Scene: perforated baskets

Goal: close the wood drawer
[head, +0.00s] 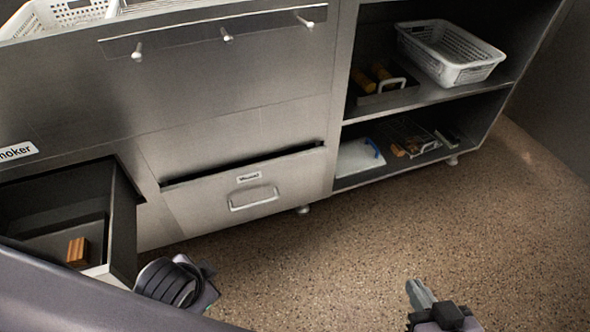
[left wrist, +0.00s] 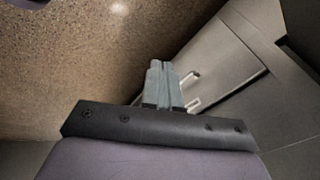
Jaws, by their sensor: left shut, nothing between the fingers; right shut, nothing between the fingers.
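Two drawers stand out in the steel cabinet in the head view. A drawer with a bar handle and a small, hard-to-read label (head: 249,178) has a dark gap along its top edge, so it is slightly open. The drawer at the left (head: 122,225) is pulled well out, with a wood-coloured block (head: 77,250) inside; its front is mostly hidden. My left gripper (left wrist: 165,68) is shut and empty, close to a pale handle (left wrist: 190,78) in the left wrist view; contact is unclear. My right gripper (head: 415,288) is shut and empty above the floor.
Open shelves at the right hold a white perforated basket (head: 450,55), a tray with yellow-handled items (head: 385,85) and a white board (head: 358,157). A rail with pegs (head: 227,34) crosses the upper cabinet. The speckled floor (head: 400,225) is clear.

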